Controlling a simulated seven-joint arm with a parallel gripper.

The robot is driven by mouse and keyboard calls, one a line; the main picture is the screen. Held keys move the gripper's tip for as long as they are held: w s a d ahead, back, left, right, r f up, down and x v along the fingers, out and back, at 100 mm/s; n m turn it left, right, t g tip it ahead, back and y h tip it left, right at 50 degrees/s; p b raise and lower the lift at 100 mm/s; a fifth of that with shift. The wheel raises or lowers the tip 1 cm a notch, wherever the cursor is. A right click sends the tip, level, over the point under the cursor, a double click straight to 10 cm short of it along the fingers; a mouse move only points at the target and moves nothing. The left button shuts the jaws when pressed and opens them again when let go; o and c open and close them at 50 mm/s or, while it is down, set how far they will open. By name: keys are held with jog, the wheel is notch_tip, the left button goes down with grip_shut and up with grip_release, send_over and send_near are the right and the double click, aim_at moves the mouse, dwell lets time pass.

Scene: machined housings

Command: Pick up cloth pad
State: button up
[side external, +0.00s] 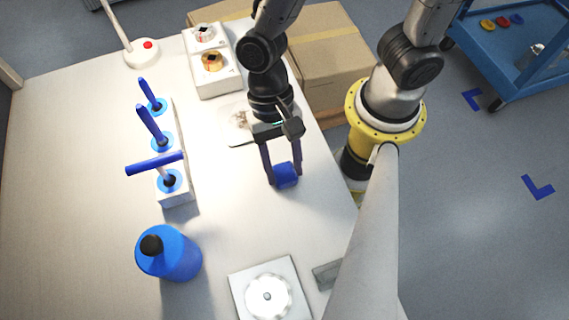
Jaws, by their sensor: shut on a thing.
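A small blue pad (286,176), which looks like the cloth pad, is between the fingertips of my gripper (284,178). The gripper's dark fingers point down and are shut on the pad, one on each side. The pad is over the white table, right of the blue-handled tools. I cannot tell from this view whether it touches the table or hangs just above it. The fingers hide part of its sides.
A rack with several blue-handled tools (172,187) stands left of my gripper. A blue bottle (172,254) is at the front left. A white plate with a round part (266,296) lies in front.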

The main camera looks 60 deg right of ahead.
aim_at(286, 177)
grip_shut()
jog(key=shift+r, duration=0.5)
notch_tip(286, 177, up, 3)
jog(key=shift+f, duration=0.2)
jog(key=s+d+r, duration=0.7)
jog(key=d+r, duration=0.2)
jog(key=d, duration=0.3)
jog(key=shift+r, duration=0.2)
jog(key=shift+d, duration=0.1)
